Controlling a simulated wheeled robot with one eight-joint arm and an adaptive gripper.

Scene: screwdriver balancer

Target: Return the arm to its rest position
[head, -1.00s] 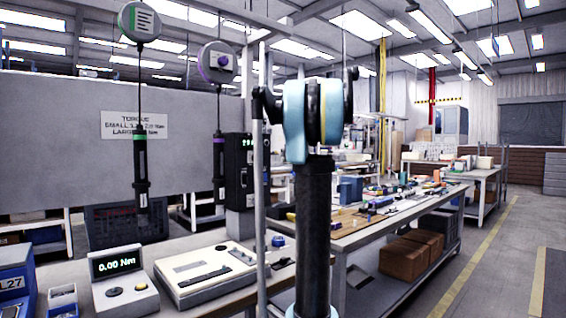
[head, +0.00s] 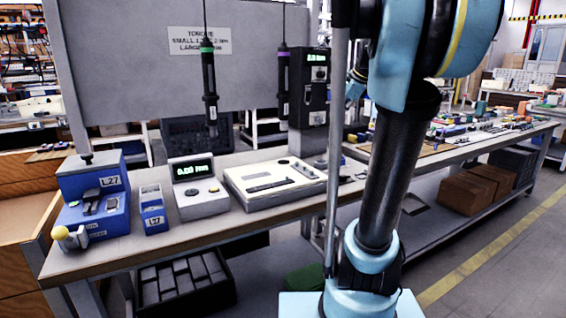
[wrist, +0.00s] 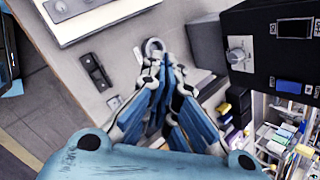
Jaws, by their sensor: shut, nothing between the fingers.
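My arm (head: 400,165) rises at the right of the head view, its lower black tube leaning slightly right and its blue joint cut off by the top edge. My gripper (wrist: 163,62) is in the wrist view, its blue-and-black fingers together with nothing between them. It is over the grey bench top, close to a small metal ring (wrist: 153,47); I cannot tell whether they touch. In the head view my gripper is mostly hidden behind the arm. Two screwdrivers hang on cords, one with a green band (head: 209,85) and one with a purple band (head: 283,90).
The workbench (head: 110,255) holds a blue L27 station (head: 95,200), a torque meter (head: 198,187), a white flat device (head: 275,183) and a black tall box (head: 309,85). The black box (wrist: 268,50) is right of my gripper in the wrist view. Floor is clear at right.

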